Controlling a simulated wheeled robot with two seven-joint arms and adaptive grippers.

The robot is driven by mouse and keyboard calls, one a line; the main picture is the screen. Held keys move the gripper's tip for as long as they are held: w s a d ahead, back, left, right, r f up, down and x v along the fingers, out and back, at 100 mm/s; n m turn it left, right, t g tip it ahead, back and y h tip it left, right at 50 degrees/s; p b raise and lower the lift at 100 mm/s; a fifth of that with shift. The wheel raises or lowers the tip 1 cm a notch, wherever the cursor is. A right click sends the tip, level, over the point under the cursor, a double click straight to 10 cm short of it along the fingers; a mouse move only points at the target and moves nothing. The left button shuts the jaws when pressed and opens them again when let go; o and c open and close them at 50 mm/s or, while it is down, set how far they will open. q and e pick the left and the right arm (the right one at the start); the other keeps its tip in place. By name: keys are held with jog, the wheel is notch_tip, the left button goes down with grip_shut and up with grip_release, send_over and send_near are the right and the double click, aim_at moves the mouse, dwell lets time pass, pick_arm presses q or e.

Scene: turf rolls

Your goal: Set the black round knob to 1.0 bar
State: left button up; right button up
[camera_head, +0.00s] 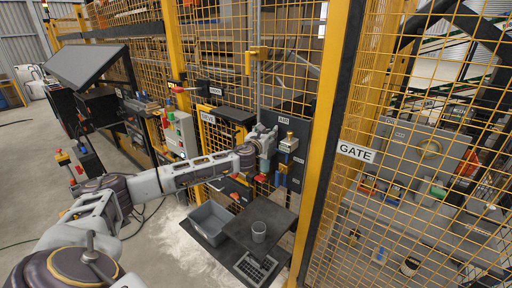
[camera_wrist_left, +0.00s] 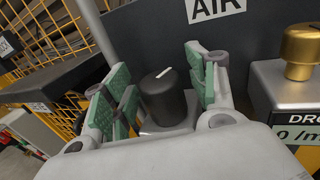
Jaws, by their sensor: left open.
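The black round knob (camera_wrist_left: 163,95) shows in the left wrist view, upright on a grey block, with a white pointer line on its top. It stands between the two green-padded fingers of my left gripper (camera_wrist_left: 165,92), which is open with a gap visible on each side of the knob. In the head view my left gripper (camera_head: 266,138) is at the panel under the AIR sign (camera_head: 284,121); there the knob is hidden behind the gripper. No bar scale can be read in either view. My right gripper is not in view.
A brass knob (camera_wrist_left: 300,52) on a grey box stands close right of my left gripper. Yellow mesh fence and a post (camera_head: 323,130) with a GATE sign stand to the right. Below are a grey bin (camera_head: 211,222) and a dark table (camera_head: 270,218) with a cup (camera_head: 259,231).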

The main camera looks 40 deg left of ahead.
pick_arm(q)
jog(key=shift+n+y, duration=0.4)
jog(key=shift+y, duration=0.2)
jog(key=shift+s+d+f, duration=0.1)
jog(key=shift+s+d, duration=0.05)
jog(key=shift+s, duration=0.5)
jog(key=b+v, duration=0.3)
jog(key=v, duration=0.9)
jog(key=shift+s+d+r, duration=0.15)
jog(key=shift+s+r, duration=0.1)
jog(key=shift+r, duration=0.05)
jog(key=shift+f, duration=0.1)
